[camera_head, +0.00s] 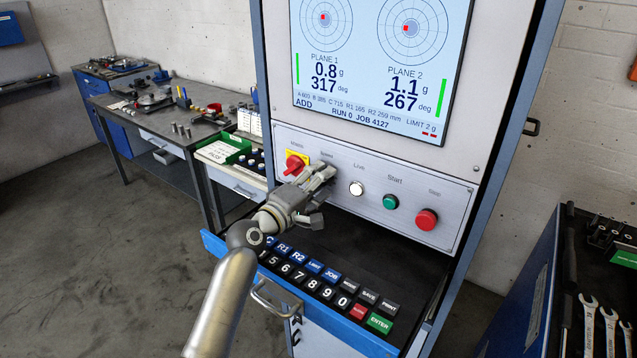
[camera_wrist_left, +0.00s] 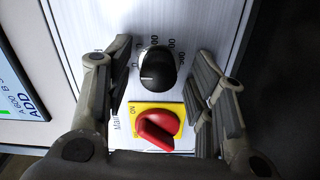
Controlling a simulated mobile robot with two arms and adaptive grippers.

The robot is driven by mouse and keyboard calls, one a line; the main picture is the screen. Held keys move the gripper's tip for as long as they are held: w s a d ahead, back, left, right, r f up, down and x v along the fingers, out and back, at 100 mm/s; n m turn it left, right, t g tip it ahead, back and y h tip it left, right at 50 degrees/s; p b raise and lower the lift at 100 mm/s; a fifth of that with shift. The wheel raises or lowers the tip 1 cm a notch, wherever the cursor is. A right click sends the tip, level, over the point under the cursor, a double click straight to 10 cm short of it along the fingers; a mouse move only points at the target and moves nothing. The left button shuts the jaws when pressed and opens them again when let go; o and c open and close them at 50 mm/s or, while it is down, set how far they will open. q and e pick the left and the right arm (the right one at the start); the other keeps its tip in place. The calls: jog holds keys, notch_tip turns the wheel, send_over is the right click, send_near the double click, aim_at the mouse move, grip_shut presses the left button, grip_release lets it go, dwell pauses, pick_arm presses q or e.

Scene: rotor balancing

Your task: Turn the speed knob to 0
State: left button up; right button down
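The speed knob (camera_wrist_left: 156,70) is a round black knob on the light control panel (camera_wrist_left: 95,22), seen in the left wrist view. Partly covered scale numbers run around it, and I cannot read which one it points to. My left gripper (camera_wrist_left: 162,66) is open, with one finger on each side of the knob and a visible gap to both. In the head view my left gripper (camera_head: 320,180) is at the panel below the speed label and hides the knob. My right gripper is in neither view.
A red main switch on a yellow plate (camera_head: 295,164) sits left of the gripper. A white button (camera_head: 356,188), green start button (camera_head: 390,201) and red stop button (camera_head: 426,219) are to the right. A keypad shelf (camera_head: 375,260) juts out below. The screen (camera_head: 380,60) is above.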

pick_arm(q)
jog(key=shift+a, duration=0.1)
jog(key=v, duration=1.2)
dwell(0.4)
